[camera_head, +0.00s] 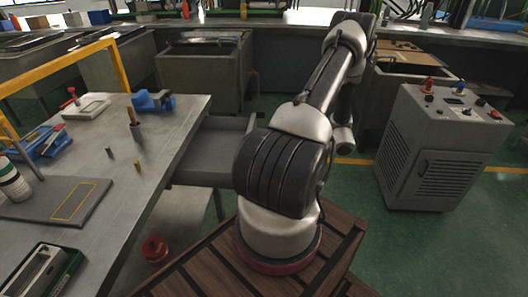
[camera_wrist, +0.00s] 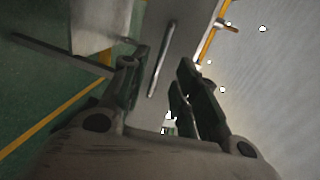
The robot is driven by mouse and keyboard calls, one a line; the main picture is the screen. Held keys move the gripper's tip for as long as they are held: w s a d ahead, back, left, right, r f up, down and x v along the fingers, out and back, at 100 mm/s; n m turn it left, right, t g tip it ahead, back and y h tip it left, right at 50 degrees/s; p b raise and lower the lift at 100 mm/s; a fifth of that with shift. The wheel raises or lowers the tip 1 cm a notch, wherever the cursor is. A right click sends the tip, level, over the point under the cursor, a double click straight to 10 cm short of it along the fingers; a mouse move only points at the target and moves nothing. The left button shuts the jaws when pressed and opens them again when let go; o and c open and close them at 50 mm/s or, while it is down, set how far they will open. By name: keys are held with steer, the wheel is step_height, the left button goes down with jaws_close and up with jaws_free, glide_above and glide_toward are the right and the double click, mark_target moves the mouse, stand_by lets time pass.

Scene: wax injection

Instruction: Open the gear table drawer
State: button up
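The gear table (camera_head: 165,165) stands at the left in the head view. Its grey drawer (camera_head: 205,172) sticks out from under the right side of the tabletop, and part of its inside shows. My arm hides the drawer's right end. In the wrist view the grey drawer front (camera_wrist: 184,42) carries a long thin bar handle (camera_wrist: 162,60). My gripper (camera_wrist: 164,66) is open, with its dark fingers apart on either side of the handle. I cannot tell whether a finger touches it. My gripper is hidden behind my arm in the head view.
A grey cabinet (camera_head: 437,150) with knobs on top stands at the right. On the gear table are a blue clamp (camera_head: 153,102), a dark board (camera_head: 60,200) and small parts.

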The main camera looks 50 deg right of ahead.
steer(key=v, duration=0.5)
steer(key=shift+s+d, duration=0.1)
steer(key=shift+s, duration=0.1)
stand_by(0.3)
